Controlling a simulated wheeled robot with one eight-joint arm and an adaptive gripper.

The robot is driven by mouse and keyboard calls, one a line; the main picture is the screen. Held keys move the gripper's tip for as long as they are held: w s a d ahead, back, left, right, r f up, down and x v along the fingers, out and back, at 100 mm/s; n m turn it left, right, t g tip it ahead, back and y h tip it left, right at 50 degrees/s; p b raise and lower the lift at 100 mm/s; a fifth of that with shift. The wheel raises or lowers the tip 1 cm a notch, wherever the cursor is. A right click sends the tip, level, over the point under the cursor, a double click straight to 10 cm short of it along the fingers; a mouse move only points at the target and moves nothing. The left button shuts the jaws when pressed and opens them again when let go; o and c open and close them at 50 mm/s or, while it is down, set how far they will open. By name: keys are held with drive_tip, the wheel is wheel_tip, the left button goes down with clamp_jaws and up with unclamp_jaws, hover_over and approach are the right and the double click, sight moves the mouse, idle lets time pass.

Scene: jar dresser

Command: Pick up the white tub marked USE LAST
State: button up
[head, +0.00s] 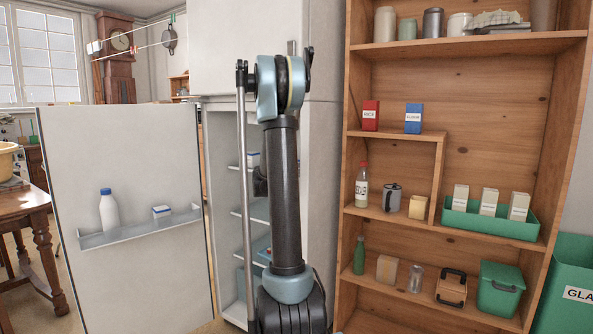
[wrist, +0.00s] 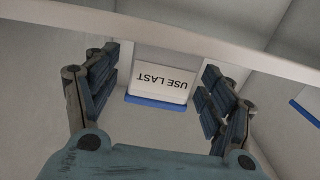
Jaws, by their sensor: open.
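The white tub marked USE LAST (wrist: 160,78) shows in the wrist view, its lettering upside down, with a blue band along its lower picture edge. My gripper (wrist: 163,74) is open, with one dark finger on each side of the tub in the picture and visible gaps to both. I cannot tell how far the tub lies beyond the fingertips. In the head view a small white and blue tub (head: 253,158) sits on an upper shelf inside the open fridge, partly behind my arm; its marking is too small to read. My gripper is mostly hidden there.
The fridge door (head: 150,280) stands open at left, its rack holding a white bottle (head: 109,212) and a white and blue tub (head: 161,211). A wooden shelf unit (head: 440,150) stands right. A pale bar (wrist: 200,33) crosses the wrist view; a blue-edged item (wrist: 307,112) shows right.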

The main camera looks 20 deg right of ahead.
drive_tip(key=shift+x, duration=1.4)
drive_tip(key=shift+w, duration=0.1)
drive_tip(key=c, duration=1.3)
